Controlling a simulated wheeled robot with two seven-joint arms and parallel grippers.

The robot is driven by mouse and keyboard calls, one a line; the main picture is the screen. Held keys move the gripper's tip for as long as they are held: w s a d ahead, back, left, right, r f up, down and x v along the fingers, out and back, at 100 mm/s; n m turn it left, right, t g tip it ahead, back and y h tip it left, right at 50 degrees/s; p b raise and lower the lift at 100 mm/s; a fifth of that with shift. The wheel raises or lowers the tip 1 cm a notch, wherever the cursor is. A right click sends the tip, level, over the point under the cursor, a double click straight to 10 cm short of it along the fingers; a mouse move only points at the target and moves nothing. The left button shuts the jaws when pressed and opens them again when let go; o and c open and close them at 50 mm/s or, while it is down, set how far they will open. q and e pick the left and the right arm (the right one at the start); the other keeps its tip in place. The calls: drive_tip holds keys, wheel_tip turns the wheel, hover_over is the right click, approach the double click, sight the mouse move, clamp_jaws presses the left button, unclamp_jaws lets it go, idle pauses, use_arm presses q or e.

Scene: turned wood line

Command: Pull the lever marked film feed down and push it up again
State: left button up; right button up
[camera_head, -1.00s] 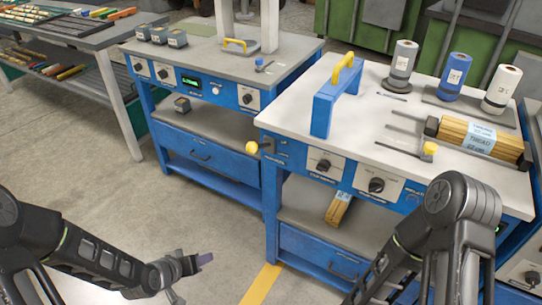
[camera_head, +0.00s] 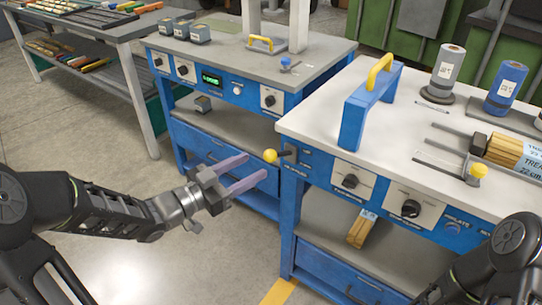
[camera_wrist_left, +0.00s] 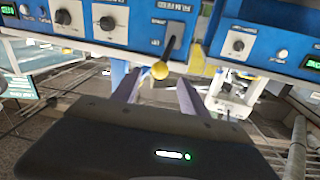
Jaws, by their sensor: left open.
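The lever with a yellow ball knob (camera_head: 270,156) sticks out from the left end of the blue front panel of the nearer machine (camera_head: 345,165). In the left wrist view the knob (camera_wrist_left: 160,70) shows ahead, between the lines of the two fingers. My left gripper (camera_head: 255,173) is open, its two long fingers pointing toward the knob from the lower left. The fingers look apart from the knob, though the exact gap is hard to tell. The label by the lever is too small to read surely. My right arm (camera_head: 500,250) shows at the lower right; its gripper is out of view.
A blue press frame with a yellow handle (camera_head: 379,70) stands on the nearer machine top. A second machine (camera_head: 228,92) with dials stands behind to the left. A long bench (camera_head: 100,35) is at the far left. Open floor lies between.

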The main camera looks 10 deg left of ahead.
sight(270, 157)
use_arm(q)
drive_tip(key=x, duration=0.7)
drive_tip(key=shift+b, duration=0.35)
drive_tip(key=shift+c, duration=0.2)
clamp_jaws()
idle(0.9)
